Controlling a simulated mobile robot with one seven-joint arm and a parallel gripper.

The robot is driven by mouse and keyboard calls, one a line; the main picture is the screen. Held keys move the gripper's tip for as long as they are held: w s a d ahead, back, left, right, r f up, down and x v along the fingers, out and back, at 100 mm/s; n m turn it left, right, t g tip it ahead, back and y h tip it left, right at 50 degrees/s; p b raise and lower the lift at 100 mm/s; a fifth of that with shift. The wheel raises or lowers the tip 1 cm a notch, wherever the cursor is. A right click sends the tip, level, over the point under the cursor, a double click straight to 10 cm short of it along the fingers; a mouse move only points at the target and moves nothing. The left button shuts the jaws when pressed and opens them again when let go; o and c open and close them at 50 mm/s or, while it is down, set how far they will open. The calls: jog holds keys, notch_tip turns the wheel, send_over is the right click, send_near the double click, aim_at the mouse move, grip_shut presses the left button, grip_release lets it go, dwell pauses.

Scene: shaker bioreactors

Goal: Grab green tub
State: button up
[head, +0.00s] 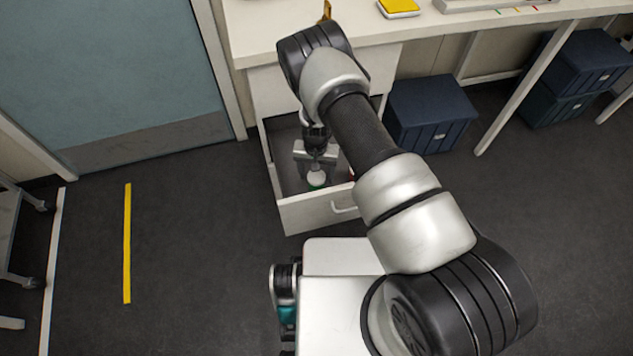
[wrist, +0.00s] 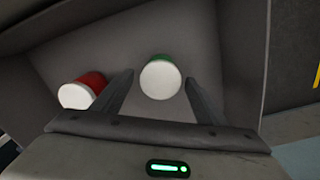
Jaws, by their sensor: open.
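A green tub with a white lid (wrist: 160,80) stands in the open drawer. In the wrist view it lies between the two fingertips of my gripper (wrist: 158,86), with a gap on both sides. My gripper is open and points down into the drawer. In the head view the green tub (head: 316,180) shows just below my gripper (head: 316,165), its white lid uppermost and a little green visible. I cannot tell how far the fingers reach down beside it.
A red tub with a white lid (wrist: 82,92) stands left of the fingers in the wrist view. The drawer's front panel (head: 318,212) and side walls enclose both tubs. The bench top (head: 290,25) is above the drawer. A dark blue crate (head: 428,115) stands to the right.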

notch_tip(320, 180, down, 3)
jog(key=shift+r, duration=0.2)
jog(key=shift+r, duration=0.1)
jog(key=c, duration=1.1)
